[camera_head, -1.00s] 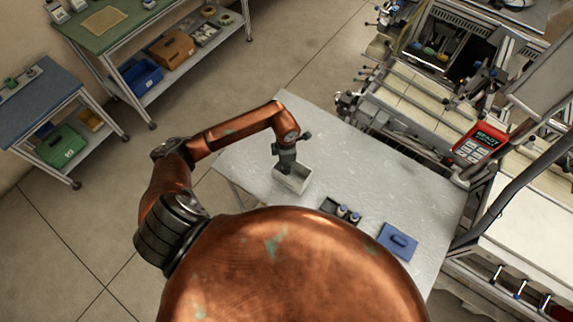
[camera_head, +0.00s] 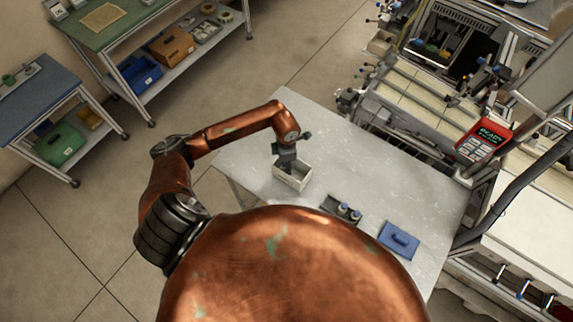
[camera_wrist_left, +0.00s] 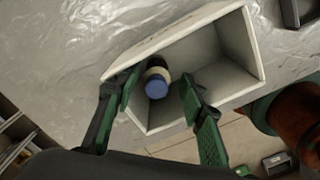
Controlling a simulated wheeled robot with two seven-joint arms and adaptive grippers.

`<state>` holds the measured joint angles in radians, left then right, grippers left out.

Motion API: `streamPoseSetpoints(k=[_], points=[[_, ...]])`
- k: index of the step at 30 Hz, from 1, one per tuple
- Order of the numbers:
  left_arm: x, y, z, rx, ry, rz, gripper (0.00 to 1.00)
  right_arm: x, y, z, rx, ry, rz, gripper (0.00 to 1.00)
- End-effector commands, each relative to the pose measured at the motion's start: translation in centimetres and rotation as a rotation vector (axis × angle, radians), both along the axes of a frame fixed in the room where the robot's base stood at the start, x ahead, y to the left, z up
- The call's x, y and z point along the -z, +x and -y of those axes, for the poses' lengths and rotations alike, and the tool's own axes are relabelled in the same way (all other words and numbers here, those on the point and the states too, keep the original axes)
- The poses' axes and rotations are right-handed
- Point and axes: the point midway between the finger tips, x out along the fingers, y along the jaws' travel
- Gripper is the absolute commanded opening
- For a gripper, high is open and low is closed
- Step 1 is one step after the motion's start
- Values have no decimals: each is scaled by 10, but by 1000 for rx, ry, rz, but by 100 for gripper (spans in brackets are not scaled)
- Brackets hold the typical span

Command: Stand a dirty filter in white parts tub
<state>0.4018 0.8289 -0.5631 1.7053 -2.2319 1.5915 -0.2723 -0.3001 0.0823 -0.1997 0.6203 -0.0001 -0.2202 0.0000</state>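The white parts tub (camera_head: 302,180) stands on the grey table and also fills the middle of the left wrist view (camera_wrist_left: 222,50). A dirty filter (camera_wrist_left: 157,82), a small cylinder with a blue end and a pale band, is inside the tub near one end and appears upright. My left gripper (camera_head: 288,167) is over the tub, and its green fingers (camera_wrist_left: 160,92) reach in on either side of the filter. The fingers are spread, with a clear gap on the right; contact on the left cannot be told. My right gripper is not in view.
A dark tray (camera_head: 329,204) with blue-topped cylinders and a blue block-like item (camera_head: 399,240) sit on the table (camera_head: 390,185). A machine with a red panel (camera_head: 484,141) stands at the right. Table space between tub and machine is clear.

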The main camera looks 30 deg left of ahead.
Motion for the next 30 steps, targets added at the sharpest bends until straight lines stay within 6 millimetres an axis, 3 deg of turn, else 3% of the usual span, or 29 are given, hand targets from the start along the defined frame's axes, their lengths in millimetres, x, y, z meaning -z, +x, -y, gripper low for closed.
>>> streamPoseSetpoints(k=[11, 24, 30], points=[[-7, 1, 0, 1, 0, 3, 43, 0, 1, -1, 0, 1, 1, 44], [-90, 1, 0, 1, 1, 3, 43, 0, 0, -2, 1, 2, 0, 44], [-114, 1, 0, 0, 1, 2, 43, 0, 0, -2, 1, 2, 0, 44]])
